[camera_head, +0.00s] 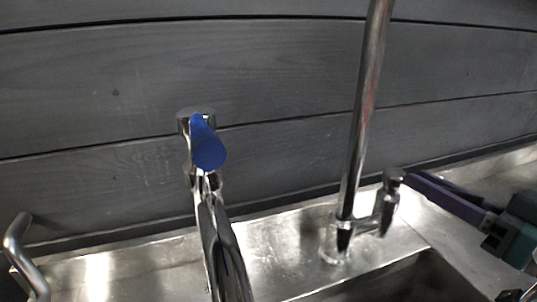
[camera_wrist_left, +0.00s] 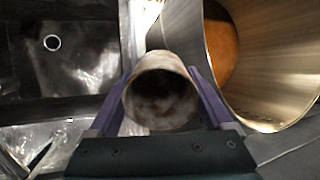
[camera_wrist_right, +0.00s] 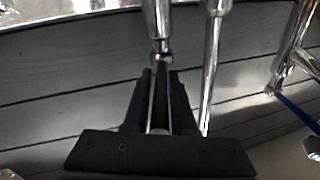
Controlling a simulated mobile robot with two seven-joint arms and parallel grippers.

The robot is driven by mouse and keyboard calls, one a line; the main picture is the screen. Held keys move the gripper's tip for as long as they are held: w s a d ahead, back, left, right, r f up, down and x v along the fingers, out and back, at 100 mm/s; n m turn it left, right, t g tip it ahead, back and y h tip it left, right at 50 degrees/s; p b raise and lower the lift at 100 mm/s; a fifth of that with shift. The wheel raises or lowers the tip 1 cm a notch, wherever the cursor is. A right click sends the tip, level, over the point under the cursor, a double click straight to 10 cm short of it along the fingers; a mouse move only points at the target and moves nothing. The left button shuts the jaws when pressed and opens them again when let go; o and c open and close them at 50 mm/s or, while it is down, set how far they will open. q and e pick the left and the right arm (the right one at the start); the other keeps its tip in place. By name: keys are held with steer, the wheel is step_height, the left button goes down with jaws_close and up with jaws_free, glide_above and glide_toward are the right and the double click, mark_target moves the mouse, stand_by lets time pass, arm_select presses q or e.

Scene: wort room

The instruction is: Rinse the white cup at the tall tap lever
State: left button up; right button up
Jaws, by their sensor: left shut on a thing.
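The white cup (camera_wrist_left: 187,112) is between the fingers of my left gripper (camera_wrist_left: 161,78) in the left wrist view, its round mouth towards the camera and its inside dark. My left gripper is shut on it; neither shows in the head view. The tall tap (camera_head: 358,130) rises from the sink's back ledge, with its short lever (camera_head: 392,182) at the right of its foot. My right gripper (camera_head: 412,178) comes in from the right with its fingertips at the lever. In the right wrist view its fingers (camera_wrist_right: 160,80) are close together; I cannot tell whether they touch the lever.
A second tap with a blue handle (camera_head: 208,148) stands left of the tall tap. The sink basin (camera_head: 400,283) is at the bottom right, and a metal rail (camera_head: 20,255) at the far left. A large metal vessel (camera_wrist_left: 278,70) is close to the cup on its right.

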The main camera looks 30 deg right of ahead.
steer(key=o, duration=0.3)
steer(key=shift+r, duration=0.1)
steer(key=shift+o, duration=0.2)
steer(key=s, duration=0.7)
steer(key=shift+s, duration=0.25)
